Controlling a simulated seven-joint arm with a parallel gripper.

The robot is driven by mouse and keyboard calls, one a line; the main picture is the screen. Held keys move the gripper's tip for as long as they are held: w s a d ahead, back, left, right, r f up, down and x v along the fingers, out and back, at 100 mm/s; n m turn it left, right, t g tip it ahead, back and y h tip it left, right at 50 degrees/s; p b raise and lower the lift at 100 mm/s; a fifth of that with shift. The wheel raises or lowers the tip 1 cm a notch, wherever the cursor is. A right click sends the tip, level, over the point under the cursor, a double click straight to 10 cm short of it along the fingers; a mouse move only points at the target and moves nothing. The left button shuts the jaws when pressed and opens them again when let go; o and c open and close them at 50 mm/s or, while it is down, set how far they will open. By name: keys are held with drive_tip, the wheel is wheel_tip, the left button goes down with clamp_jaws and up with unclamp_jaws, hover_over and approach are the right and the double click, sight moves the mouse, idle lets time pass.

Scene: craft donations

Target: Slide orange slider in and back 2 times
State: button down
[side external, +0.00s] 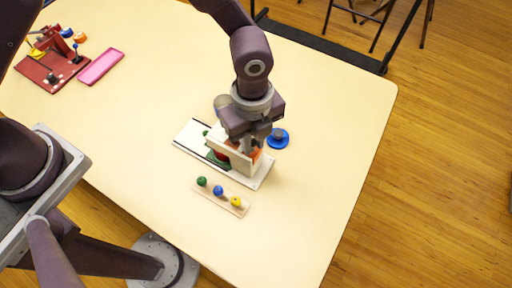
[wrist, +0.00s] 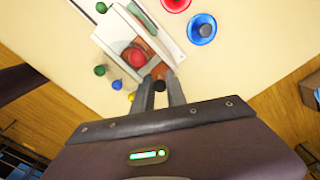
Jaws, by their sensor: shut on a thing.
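The orange slider (side external: 257,154) shows at the right end of a white box-like fixture (side external: 239,172), mostly hidden under my gripper. In the wrist view, part of the orange slider (wrist: 156,70) shows just beyond my fingertips, at the fixture's near end. My gripper (wrist: 160,86) points down and is shut, with a dark knob between its fingers. The knob appears to belong to the slider, though the join is hidden. A red round piece (wrist: 137,57) sits inside the white fixture (wrist: 112,41).
A small board (side external: 221,197) with green, blue and yellow knobs lies in front of the fixture. A pink tray (side external: 100,67) and red board (side external: 45,75) lie far left. The table's right side is clear.

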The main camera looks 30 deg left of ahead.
drive_tip(key=shift+d, duration=1.8)
drive_tip(key=c, duration=1.4)
unclamp_jaws()
drive_tip(key=shift+c, duration=0.2)
wheel_tip(320, 180, up, 8)
drive_tip(key=shift+f, duration=0.2)
